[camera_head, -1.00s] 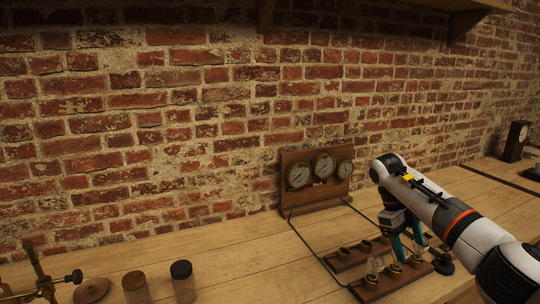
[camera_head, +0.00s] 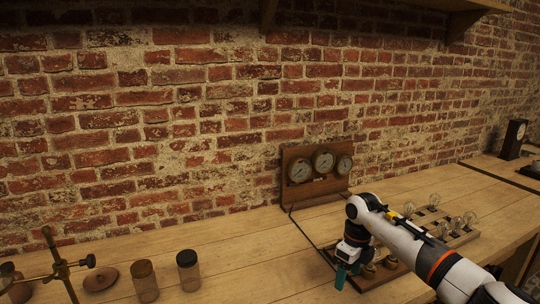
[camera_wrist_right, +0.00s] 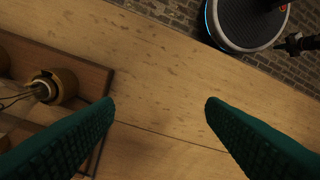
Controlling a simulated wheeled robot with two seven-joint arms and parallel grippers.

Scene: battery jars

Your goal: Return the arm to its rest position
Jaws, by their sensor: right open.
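My right arm comes in from the lower right in the head view. Its gripper (camera_head: 347,274), with teal fingers, points down over the table beside the left part of a dark wooden socket board (camera_head: 374,284). In the right wrist view the two fingers are spread apart, with the gripper (camera_wrist_right: 161,106) empty and only bare table between the tips. The board's edge (camera_wrist_right: 104,82) and a brass socket (camera_wrist_right: 66,84) lie left of the fingers there. My arm hides part of the board in the head view. My left gripper is out of view.
A wooden panel with gauges (camera_head: 316,187) stands by the brick wall. A rack with several glass bulbs (camera_head: 460,238) sits behind my arm. Dark-lidded jars (camera_head: 189,272) (camera_head: 145,284) and a brass stand (camera_head: 59,268) are at left. The table between jars and gripper is clear.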

